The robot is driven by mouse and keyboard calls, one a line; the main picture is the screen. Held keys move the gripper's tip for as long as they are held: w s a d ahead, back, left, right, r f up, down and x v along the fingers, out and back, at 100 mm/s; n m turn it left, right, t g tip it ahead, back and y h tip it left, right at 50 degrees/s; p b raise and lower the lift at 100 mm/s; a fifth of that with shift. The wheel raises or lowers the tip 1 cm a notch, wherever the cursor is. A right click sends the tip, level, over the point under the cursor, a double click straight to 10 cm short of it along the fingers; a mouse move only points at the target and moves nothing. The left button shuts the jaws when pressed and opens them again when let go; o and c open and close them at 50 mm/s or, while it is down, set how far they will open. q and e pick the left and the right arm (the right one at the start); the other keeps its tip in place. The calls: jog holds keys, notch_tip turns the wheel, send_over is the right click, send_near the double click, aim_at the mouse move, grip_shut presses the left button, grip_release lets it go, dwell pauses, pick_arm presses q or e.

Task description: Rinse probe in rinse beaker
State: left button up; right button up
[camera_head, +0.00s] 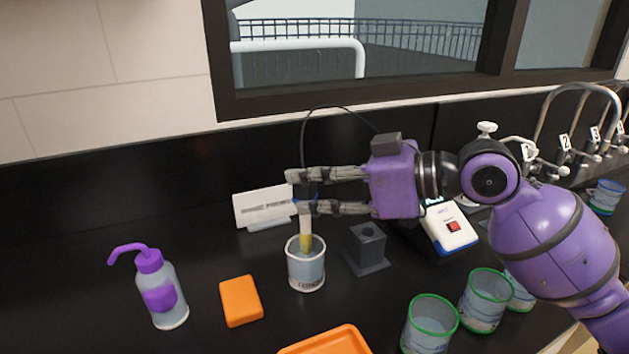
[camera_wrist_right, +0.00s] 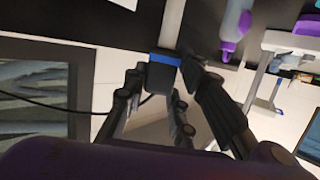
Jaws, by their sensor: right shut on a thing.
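The probe (camera_head: 305,224) has a dark top, a pale shaft and a yellowish lower end. My right gripper (camera_head: 299,192) is shut on its dark top and holds it roughly upright. The rinse beaker (camera_head: 306,275), clear with dark lettering, stands directly below. The probe's lower end shows within its mouth; whether it is in the liquid I cannot tell. In the right wrist view the right gripper's fingers (camera_wrist_right: 163,78) flank the probe's dark, blue-banded top (camera_wrist_right: 163,70), and a cable trails left. My left gripper is not in view.
A grey holder (camera_head: 366,251) and a white meter (camera_head: 450,230) stand right of the beaker. Green-rimmed beakers (camera_head: 430,328) stand front right. An orange tray (camera_head: 325,343) is in front.

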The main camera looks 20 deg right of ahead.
aim_at(310, 217)
jog(key=shift+f, duration=0.7)
notch_tip(310, 217, down, 5)
jog(key=shift+r+b, duration=0.1)
jog(key=shift+b, duration=0.95)
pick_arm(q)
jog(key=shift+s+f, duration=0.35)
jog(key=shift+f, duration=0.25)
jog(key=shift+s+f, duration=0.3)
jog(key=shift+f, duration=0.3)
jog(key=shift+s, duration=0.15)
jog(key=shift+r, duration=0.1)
pick_arm(e)
jog(key=shift+w+r, duration=0.1)
jog(key=shift+w, duration=0.05)
